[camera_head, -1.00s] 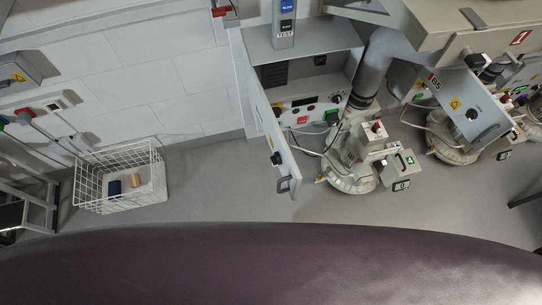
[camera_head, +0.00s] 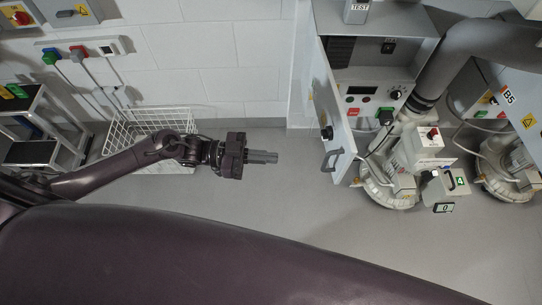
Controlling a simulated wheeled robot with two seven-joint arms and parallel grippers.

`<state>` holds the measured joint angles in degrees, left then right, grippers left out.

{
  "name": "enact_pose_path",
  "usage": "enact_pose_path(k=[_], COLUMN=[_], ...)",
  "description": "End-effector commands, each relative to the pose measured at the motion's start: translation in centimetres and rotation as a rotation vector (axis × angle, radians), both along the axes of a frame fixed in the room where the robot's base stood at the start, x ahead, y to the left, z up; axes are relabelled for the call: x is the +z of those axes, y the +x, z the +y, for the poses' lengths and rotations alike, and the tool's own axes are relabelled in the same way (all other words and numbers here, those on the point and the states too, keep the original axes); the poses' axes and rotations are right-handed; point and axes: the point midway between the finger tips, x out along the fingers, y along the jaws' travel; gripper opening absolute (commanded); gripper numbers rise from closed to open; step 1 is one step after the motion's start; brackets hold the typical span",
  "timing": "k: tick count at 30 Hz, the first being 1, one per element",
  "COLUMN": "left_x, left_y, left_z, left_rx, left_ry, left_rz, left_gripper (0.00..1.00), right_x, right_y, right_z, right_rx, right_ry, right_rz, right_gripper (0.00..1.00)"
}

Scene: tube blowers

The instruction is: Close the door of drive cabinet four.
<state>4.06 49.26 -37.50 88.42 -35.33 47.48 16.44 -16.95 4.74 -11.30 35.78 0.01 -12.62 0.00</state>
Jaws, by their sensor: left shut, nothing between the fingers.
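The drive cabinet (camera_head: 362,59) stands against the wall right of centre, with controls and a small display inside. Its grey door (camera_head: 332,107) stands open toward me, hinged on the cabinet's left side. The door has a black knob and a grey pull handle (camera_head: 332,159) near its free edge. A plate marked 4 (camera_head: 460,182) is on the blower in front of the cabinet. My left gripper (camera_head: 272,157) is shut and empty, left of the door handle and apart from it. My right gripper is not in view.
A blower with a thick grey pipe (camera_head: 436,72) stands close right of the open door. A white wire basket (camera_head: 151,122) is on the floor behind my left arm. A shelf rack (camera_head: 38,130) stands at far left. The floor between gripper and door is clear.

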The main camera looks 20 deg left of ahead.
Motion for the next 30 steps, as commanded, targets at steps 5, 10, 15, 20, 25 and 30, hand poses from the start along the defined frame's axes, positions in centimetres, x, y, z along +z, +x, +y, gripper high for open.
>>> enact_pose_path(k=[5, 10, 15, 20, 25, 30], left_x=[0.3, 0.2, 0.1, -0.1, -0.2, -0.2], left_y=[1.0, 1.8, 2.3, 2.5, 2.6, 2.6], left_z=[-4.0, -7.4, -9.7, -10.7, -10.8, -10.8], left_rx=[0.002, 0.001, 0.003, 0.004, 0.004, 0.004], left_ry=[-0.004, -0.002, 0.0, 0.003, 0.003, 0.003], left_rz=[-0.003, -0.003, -0.003, -0.003, -0.003, -0.003], left_gripper=[0.0, 0.0, 0.0, 0.0, 0.0, 0.0], right_x=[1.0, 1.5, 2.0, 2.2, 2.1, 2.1], right_y=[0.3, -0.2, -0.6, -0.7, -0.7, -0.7], right_z=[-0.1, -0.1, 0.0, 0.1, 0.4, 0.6], right_rx=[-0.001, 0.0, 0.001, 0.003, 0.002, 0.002], right_ry=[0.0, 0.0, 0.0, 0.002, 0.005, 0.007], right_rz=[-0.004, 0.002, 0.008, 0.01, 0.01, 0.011], right_gripper=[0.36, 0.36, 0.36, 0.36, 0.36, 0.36])
